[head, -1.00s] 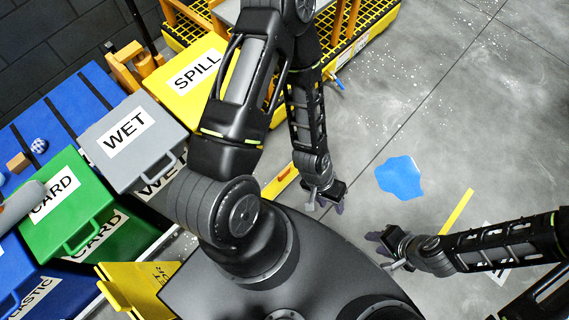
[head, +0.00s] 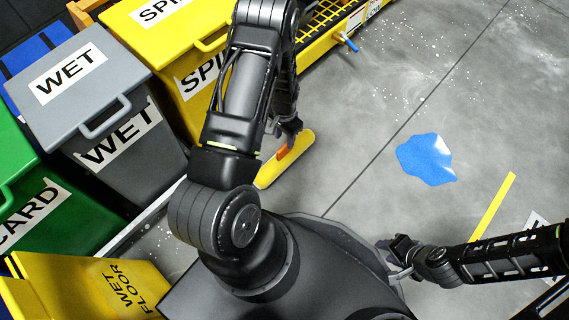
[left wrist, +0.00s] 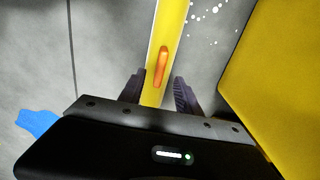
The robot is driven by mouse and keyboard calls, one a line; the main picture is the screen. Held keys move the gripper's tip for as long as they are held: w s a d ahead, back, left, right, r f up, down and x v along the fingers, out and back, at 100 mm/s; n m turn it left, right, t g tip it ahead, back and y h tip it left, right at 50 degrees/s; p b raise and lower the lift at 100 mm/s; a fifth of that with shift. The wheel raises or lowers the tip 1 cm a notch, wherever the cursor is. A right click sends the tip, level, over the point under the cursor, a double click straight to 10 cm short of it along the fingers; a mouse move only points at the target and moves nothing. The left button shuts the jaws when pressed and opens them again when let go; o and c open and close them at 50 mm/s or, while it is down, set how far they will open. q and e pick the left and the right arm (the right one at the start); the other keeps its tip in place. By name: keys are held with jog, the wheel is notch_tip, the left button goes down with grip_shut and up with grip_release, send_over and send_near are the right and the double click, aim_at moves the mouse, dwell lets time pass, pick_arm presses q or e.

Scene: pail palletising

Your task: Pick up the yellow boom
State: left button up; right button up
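The yellow boom (head: 281,166), a long yellow bar with an orange handle, lies on the grey floor beside the yellow SPILL bin. In the left wrist view the boom (left wrist: 171,25) runs up the picture, with its orange handle (left wrist: 162,67) just ahead of the fingers. My left gripper (left wrist: 159,93) is open, with one finger on each side of the boom and a gap at each side. In the head view my left gripper (head: 287,130) is over the boom near its handle, partly hidden by my arm. My right gripper (head: 393,258) appears open and empty, away from the boom.
The yellow SPILL bin (head: 190,88) stands close left of the boom, with a grey WET bin (head: 120,150) and green CARD bin (head: 70,205) further left. A yellow wet floor sign (head: 95,285) stands at lower left. A blue puddle (head: 427,160) lies on open floor to the right.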

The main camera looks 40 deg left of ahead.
aim_at(284, 146)
dwell(0.3)
pick_arm(q)
jog(key=shift+f+b, duration=0.45)
jog(key=shift+f, duration=0.85)
notch_tip(284, 146, down, 4)
jog(key=b, duration=0.3)
jog(key=shift+f, duration=0.25)
jog(key=shift+w+f, duration=0.1)
jog(key=shift+f, duration=0.3)
jog(key=shift+r, duration=0.1)
jog(key=shift+c, duration=0.2)
grip_shut()
